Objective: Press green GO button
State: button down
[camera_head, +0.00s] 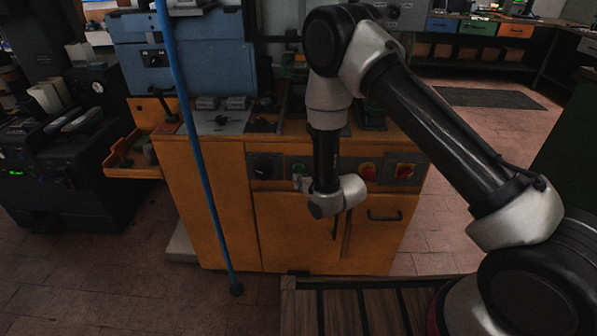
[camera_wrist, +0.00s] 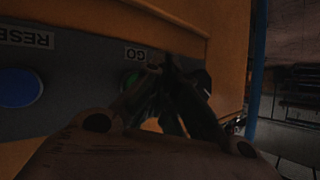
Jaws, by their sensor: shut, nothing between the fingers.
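The green GO button (camera_wrist: 133,80) shows in the wrist view just below its GO label (camera_wrist: 135,54), partly covered by my fingers. In the head view the green button (camera_head: 298,169) is a small spot on the dark control panel of the orange cabinet, by my wrist. My gripper (camera_wrist: 166,70) is shut and empty, its dark fingertips in front of the panel, just right of the green button in the wrist view. I cannot tell whether the tips touch the panel. In the head view my wrist hides most of the gripper.
A blue button (camera_wrist: 20,87) with a RESE... label sits left of GO in the wrist view. The panel also has a black dial (camera_head: 264,166), a red button (camera_head: 367,171) and a red-yellow switch (camera_head: 404,172). A blue pole (camera_head: 193,140) stands before the cabinet (camera_head: 211,205).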

jog(key=shift+s, duration=2.3)
jog(key=s+d+f+n+g+h, duration=0.1)
jog(key=s+d+f+g+h, duration=0.4)
jog(key=s+f, duration=0.35)
jog(key=s+d+r+g, duration=0.3)
jog(key=d, duration=0.1)
jog(key=s+d+r+m, duration=0.1)
jog(key=s+d+r, duration=0.4)
jog(key=d+r, duration=0.4)
jog(key=s+d+r+m+t+h, duration=0.1)
jog(key=s+d+r, duration=0.5)
jog(key=r, duration=1.4)
jog(key=s+d+r+m+t+h, duration=0.1)
jog(key=s+d+r+m, duration=0.2)
jog(key=d+r, duration=0.9)
jog(key=s+r, duration=0.3)
jog(key=shift+s+d+r, duration=0.15)
jog(key=shift+r, duration=0.05)
